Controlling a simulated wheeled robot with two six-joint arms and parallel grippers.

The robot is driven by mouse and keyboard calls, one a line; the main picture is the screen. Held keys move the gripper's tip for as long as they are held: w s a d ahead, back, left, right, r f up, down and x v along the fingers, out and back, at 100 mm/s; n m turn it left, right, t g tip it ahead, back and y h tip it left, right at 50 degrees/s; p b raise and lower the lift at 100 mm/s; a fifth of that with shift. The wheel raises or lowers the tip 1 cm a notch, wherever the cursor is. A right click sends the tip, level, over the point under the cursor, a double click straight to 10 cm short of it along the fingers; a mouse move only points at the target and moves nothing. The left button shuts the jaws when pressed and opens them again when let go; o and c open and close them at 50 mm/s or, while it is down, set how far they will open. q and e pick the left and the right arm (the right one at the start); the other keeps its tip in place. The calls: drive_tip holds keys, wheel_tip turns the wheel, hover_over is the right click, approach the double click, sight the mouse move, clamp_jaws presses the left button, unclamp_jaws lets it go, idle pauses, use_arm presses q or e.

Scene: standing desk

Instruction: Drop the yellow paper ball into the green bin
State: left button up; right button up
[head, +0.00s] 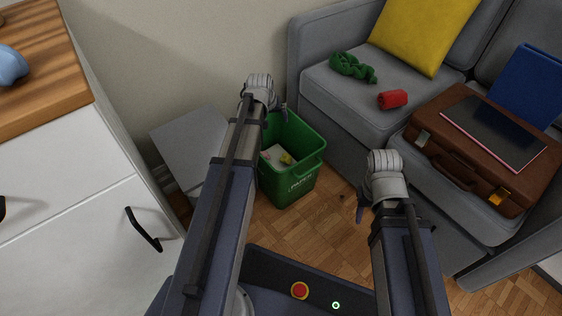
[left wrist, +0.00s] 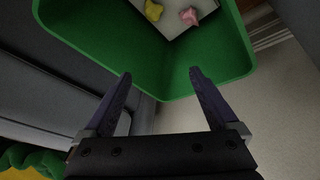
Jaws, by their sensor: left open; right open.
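The green bin (head: 292,187) stands on the floor against the sofa's side, and its wall and rim (left wrist: 150,75) fill the upper part of the left wrist view. The yellow paper ball (head: 286,159) lies inside the bin on something pale, and it also shows at the top of the left wrist view (left wrist: 153,10). My left gripper (head: 281,113) is over the bin's far rim, open, with nothing between its fingers (left wrist: 160,75). My right gripper (head: 361,207) is open and empty, right of the bin and in front of the sofa.
A pink crumpled piece (left wrist: 189,16) lies in the bin beside the yellow ball. The grey sofa (head: 345,110) holds a brown briefcase (head: 470,150), a red roll (head: 393,99) and a green cloth-like item (head: 352,67). A white cabinet (head: 75,215) stands left.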

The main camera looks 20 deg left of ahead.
use_arm(q)
drive_tip(key=shift+r, duration=0.1)
drive_tip(key=p+v, duration=0.7)
drive_tip(key=shift+s+r, duration=0.2)
drive_tip(key=shift+r, duration=0.1)
idle(0.3)
drive_tip(key=s+d+r+m+g+y+p, duration=0.1)
drive_tip(key=s+d+r+m+g+p, duration=0.3)
drive_tip(key=s+d, duration=0.8)
drive_tip(key=s+d+r+m+g+p, duration=0.1)
drive_tip(key=s+d+r+m+p, duration=0.3)
drive_tip(key=s+d, duration=0.75)
wheel_tip(320, 180, up, 36)
drive_tip(key=w+d+p, duration=0.2)
drive_tip(key=w+p, duration=0.1)
drive_tip(key=p, duration=3.5)
drive_tip(key=shift+d+m, duration=0.3)
drive_tip(key=shift+d, duration=0.1)
